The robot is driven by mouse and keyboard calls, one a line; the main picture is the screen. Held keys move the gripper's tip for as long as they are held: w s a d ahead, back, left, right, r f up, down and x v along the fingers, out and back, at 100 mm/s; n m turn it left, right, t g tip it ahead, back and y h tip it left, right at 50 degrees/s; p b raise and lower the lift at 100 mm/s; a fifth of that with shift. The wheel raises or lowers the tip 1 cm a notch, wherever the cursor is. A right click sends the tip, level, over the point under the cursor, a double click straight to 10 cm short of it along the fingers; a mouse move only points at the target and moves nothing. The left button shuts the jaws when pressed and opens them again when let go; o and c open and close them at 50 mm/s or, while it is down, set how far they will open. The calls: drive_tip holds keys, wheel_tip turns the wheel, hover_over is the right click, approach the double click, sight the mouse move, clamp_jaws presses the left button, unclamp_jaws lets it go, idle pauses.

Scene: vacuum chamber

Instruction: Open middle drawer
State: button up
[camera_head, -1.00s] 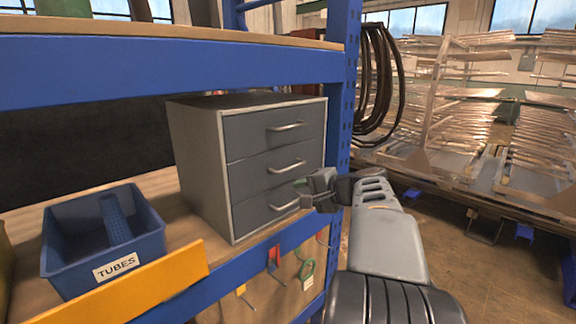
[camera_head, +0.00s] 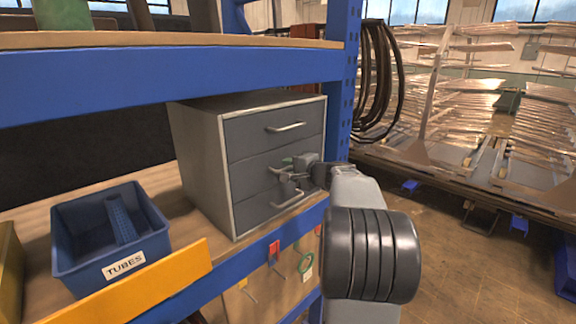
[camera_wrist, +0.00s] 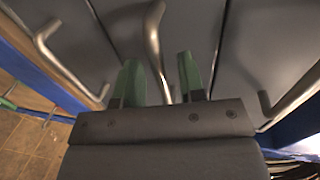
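A grey three-drawer cabinet (camera_head: 196,165) stands on the shelf, with its drawers closed. The middle drawer's curved metal handle (camera_head: 277,170) is partly hidden behind my gripper (camera_head: 291,168) in the head view. In the wrist view, the middle handle (camera_wrist: 153,30) runs between the two green-padded fingers of my gripper (camera_wrist: 158,62). The fingers are apart, one on each side of the handle, with a gap visible on both sides. The top handle (camera_head: 286,127) and the bottom handle (camera_head: 288,199) are free.
A blue bin labelled TUBES (camera_head: 72,258) stands left of the cabinet. A blue shelf upright (camera_head: 342,90) rises close to its right, with coiled dark hoses (camera_head: 377,80) hanging beyond. Tools hang below the blue front beam (camera_head: 258,258). An upper shelf beam (camera_head: 170,76) passes above.

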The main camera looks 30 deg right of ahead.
drive_tip(key=shift+w+a+f, duration=0.1)
drive_tip(key=shift+w+a, duration=0.05)
drive_tip(key=shift+w, duration=0.45)
clamp_jaws()
